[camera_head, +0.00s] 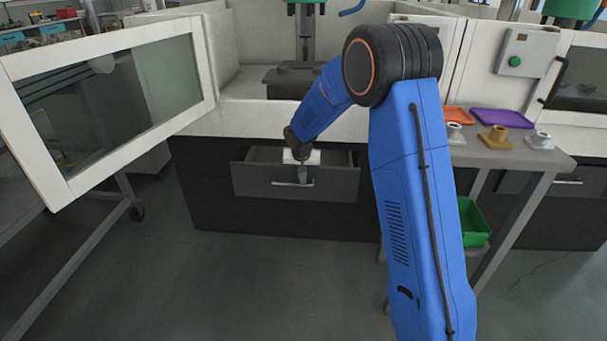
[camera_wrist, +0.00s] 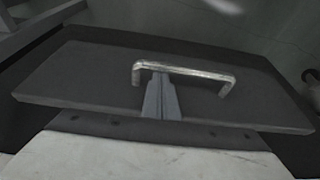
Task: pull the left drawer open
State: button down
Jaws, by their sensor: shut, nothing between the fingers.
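The left drawer (camera_head: 335,184) is a dark grey drawer in the black base cabinet; its front stands out from the cabinet, so it is partly open. Its pale metal bar handle (camera_head: 279,183) runs across the front, and it also shows in the wrist view (camera_wrist: 195,71). My gripper (camera_head: 303,178) points down at the handle from above. In the wrist view its fingers (camera_wrist: 158,82) are together, with their tips at the left part of the handle bar. They hold nothing. I cannot tell whether the tips sit behind the bar or just against it.
An open white window door (camera_head: 110,37) hangs at the left. A grey side table (camera_head: 490,152) at the right carries small flanged parts and coloured trays, with a green bin (camera_head: 472,222) below. The floor before the drawer is clear.

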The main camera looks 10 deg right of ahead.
jog(key=s+a, duration=0.3)
jog(key=s, duration=0.6)
jog(key=s+a, duration=0.3)
jog(key=s, duration=0.6)
jog(key=shift+s, duration=0.15)
